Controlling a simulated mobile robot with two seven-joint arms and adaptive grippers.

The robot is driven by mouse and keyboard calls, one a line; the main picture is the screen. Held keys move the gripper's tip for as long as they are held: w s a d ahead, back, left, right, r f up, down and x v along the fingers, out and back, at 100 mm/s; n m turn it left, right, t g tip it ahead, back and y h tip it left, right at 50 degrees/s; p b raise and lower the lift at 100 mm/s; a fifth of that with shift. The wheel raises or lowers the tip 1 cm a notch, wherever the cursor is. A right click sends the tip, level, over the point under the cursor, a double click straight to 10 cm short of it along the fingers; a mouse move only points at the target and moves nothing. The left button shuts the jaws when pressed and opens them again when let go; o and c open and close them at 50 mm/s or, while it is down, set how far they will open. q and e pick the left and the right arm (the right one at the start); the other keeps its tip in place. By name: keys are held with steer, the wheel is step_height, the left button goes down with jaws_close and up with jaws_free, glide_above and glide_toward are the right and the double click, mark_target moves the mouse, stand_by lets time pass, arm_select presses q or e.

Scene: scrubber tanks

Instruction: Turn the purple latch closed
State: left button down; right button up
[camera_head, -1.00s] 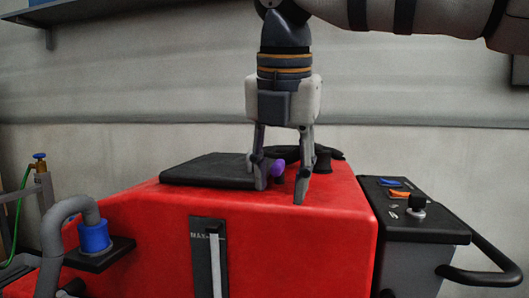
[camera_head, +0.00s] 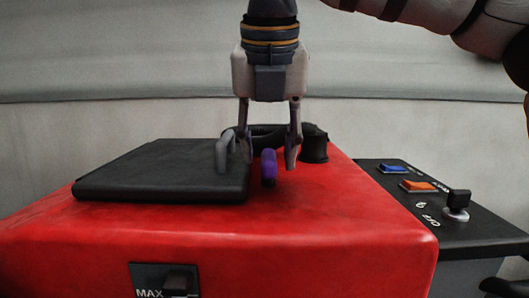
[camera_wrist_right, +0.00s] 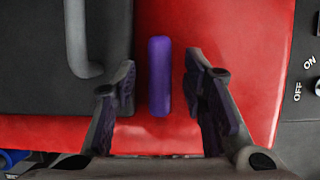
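The purple latch (camera_head: 268,167) stands on the red tank top beside the right edge of the black lid (camera_head: 165,172). In the right wrist view the latch (camera_wrist_right: 159,76) is a long purple bar, parallel to the lid's edge. My right gripper (camera_head: 268,160) points down, open, with one finger on each side of the latch. In the right wrist view its fingers (camera_wrist_right: 157,90) show gaps to the latch on both sides. The lid carries a grey handle (camera_head: 226,151). The latch's pivot is hidden. My left gripper is not in view.
A black cap (camera_head: 314,145) and a dark hose (camera_head: 262,131) lie behind the gripper. A black control panel (camera_head: 440,222) with blue and orange switches and a knob is on the right. The red top (camera_head: 340,215) in front is clear.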

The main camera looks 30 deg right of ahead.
steer(key=shift+w+d+f, duration=0.1)
steer(key=shift+f, duration=0.3)
jaws_close()
steer(key=shift+r, duration=0.1)
